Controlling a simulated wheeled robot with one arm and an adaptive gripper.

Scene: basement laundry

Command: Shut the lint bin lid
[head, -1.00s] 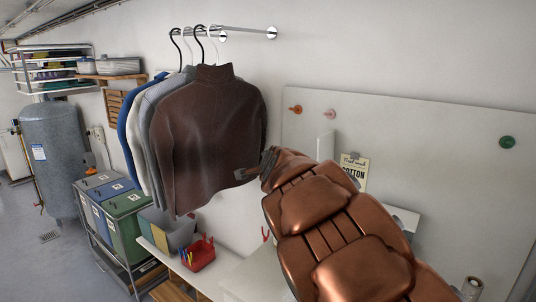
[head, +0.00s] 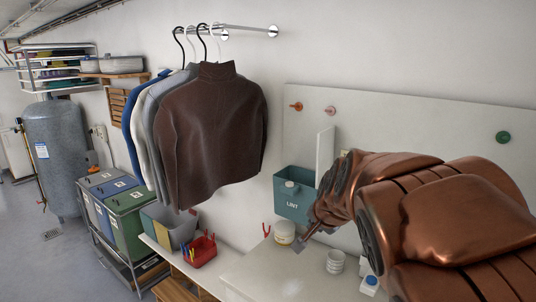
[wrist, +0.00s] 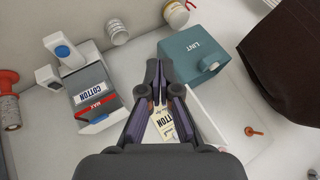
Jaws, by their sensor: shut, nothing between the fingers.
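The teal lint bin (head: 293,208), labelled LINT, is fixed at the white wall panel above the counter. Its pale lid (head: 325,155) stands upright at its right side, so the bin is open. A small pale knob (head: 289,187) shows on the bin in the head view. My gripper (head: 303,242) is shut and empty, low and in front of the bin's right side, apart from the lid. In the wrist view the bin (wrist: 190,52) lies just right of my fingertips (wrist: 157,68). The pale lid (wrist: 208,112) is partly hidden behind my gripper.
Hanging garments with a brown sweater (head: 212,135) are left of the bin. A COTTON dispenser (wrist: 92,90) shows in the wrist view.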

